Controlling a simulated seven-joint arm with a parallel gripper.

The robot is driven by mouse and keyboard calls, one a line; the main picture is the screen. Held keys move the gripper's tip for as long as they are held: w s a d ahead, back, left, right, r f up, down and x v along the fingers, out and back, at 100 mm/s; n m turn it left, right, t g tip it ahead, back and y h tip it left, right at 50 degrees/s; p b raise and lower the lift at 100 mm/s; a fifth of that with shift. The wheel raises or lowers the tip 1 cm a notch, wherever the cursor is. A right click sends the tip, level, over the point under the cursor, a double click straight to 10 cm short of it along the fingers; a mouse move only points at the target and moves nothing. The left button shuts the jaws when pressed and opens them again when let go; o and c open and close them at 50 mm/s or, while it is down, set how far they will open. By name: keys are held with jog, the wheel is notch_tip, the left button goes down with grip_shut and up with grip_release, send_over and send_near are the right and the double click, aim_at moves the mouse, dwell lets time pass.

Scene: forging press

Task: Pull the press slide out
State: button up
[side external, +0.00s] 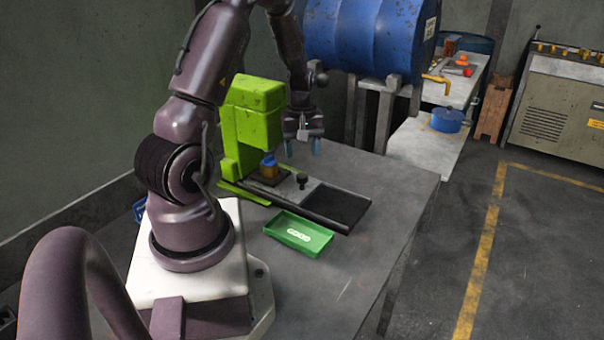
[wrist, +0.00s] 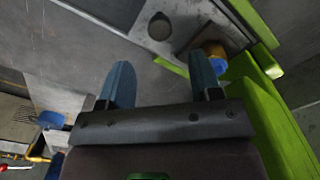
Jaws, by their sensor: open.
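The green press (side external: 243,128) stands on the grey table, and its green body also shows at the right of the wrist view (wrist: 262,110). The press slide (side external: 290,193) is a light grey plate at the foot of the press. It carries an upright black knob (side external: 302,181), which shows as a dark round top in the wrist view (wrist: 159,27). An orange and blue piece (side external: 269,167) sits on the slide's press end, under the press. My gripper (side external: 302,148) is open and empty, above the knob and apart from it. Its blue fingers (wrist: 162,80) point down.
A dark flat bed (side external: 343,207) extends from the slide towards the right. A blue barrel (side external: 365,35) on a stand is behind. The table's right side is clear.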

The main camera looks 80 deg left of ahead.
aim_at(302, 175)
notch_tip(302, 175, down, 7)
jog(key=shift+f, duration=0.2)
dwell(0.3)
